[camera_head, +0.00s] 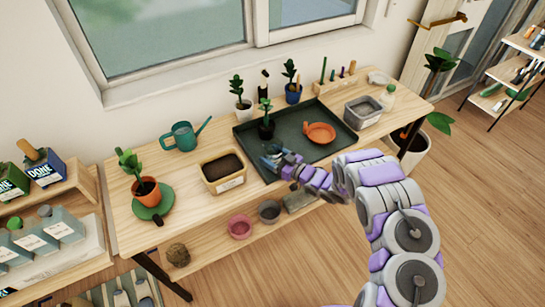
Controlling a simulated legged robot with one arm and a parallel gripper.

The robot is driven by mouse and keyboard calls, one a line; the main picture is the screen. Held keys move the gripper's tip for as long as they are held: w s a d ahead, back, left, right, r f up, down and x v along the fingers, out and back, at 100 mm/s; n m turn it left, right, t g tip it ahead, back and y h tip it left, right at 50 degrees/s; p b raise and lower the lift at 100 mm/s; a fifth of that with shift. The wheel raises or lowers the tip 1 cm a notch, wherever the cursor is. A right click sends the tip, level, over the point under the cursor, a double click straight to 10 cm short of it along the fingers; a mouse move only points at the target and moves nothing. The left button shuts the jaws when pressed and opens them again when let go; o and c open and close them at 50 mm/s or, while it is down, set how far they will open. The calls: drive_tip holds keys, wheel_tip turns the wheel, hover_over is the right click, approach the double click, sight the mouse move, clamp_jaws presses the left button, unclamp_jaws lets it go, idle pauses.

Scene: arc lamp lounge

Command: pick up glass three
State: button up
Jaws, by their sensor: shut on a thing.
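My gripper (279,160) is at the end of my purple and grey arm, over the left front part of the dark green tray (290,138) on the wooden bench. It is shut on a small blue-grey thing (271,153), mostly hidden by the fingers. I cannot tell whether this is glass three, or whether it touches the tray. No drinking glass can be made out clearly. A pink pot (240,227) and a grey pot (268,211) stand on the shelf below.
The tray also holds an orange dish (320,132) and a small potted plant (266,125). A soil box (223,170), teal watering can (184,136) and orange-potted plant (146,189) stand to the left. A grey bin (362,112) is to the right. Floor at right front is clear.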

drive_tip(key=shift+d, duration=0.4)
drive_tip(key=c, duration=0.4)
drive_tip(key=shift+a+r, duration=0.1)
drive_tip(key=shift+r, duration=0.05)
